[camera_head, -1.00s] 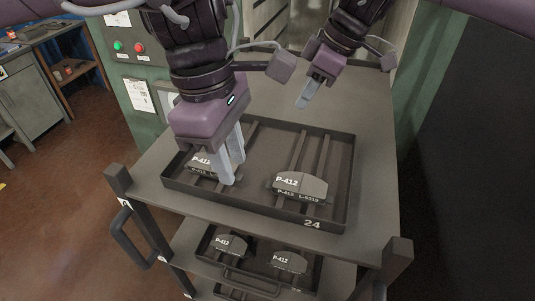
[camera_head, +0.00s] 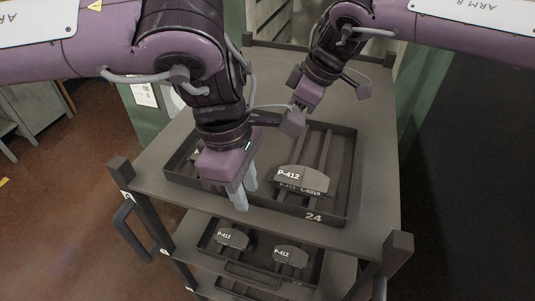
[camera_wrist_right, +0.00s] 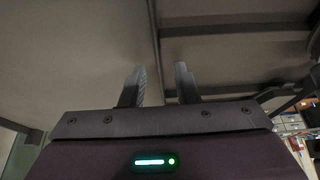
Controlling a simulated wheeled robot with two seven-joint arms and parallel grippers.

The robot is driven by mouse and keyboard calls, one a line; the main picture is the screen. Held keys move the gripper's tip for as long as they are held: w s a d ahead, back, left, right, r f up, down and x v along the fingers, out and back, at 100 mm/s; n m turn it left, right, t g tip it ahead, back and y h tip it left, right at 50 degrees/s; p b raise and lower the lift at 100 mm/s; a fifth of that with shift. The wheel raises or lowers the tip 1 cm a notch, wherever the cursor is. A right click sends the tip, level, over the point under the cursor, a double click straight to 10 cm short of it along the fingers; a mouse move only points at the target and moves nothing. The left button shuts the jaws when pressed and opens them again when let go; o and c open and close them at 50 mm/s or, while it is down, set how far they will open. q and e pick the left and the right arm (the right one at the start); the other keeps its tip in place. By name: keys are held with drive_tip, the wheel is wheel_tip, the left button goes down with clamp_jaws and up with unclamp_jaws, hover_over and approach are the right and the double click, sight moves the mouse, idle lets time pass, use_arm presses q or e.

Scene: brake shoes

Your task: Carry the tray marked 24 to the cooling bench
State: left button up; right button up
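The dark tray marked 24 (camera_head: 330,219) lies on the top shelf of a cart in the head view. A grey brake shoe marked P-412 (camera_head: 302,178) sits in its right part; another at the left is mostly hidden by my left gripper. My left gripper (camera_head: 246,192) points down at the tray's front wall, its two fingers apart. I cannot tell whether they straddle the wall. My right gripper is over the tray's far side; its fingers are mostly hidden in the head view. In the right wrist view my right gripper (camera_wrist_right: 160,80) is open, with nothing visible between its fingers.
The cart's top shelf (camera_head: 355,105) is bare behind the tray. Its corner posts (camera_head: 398,246) and side handle (camera_head: 125,232) stick out. A lower shelf holds another tray with P-412 shoes (camera_head: 291,254). Green cabinets stand behind; open brown floor (camera_head: 70,200) is at left.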

use_arm(q)
drive_tip(key=shift+c, duration=0.5)
use_arm(e)
drive_tip(key=shift+c, duration=0.5)
use_arm(q)
clamp_jaws()
use_arm(e)
clamp_jaws()
use_arm(q)
drive_tip(key=shift+w+r, duration=0.1)
drive_tip(key=shift+r, duration=0.1)
use_arm(e)
drive_tip(key=shift+w+r, duration=0.2)
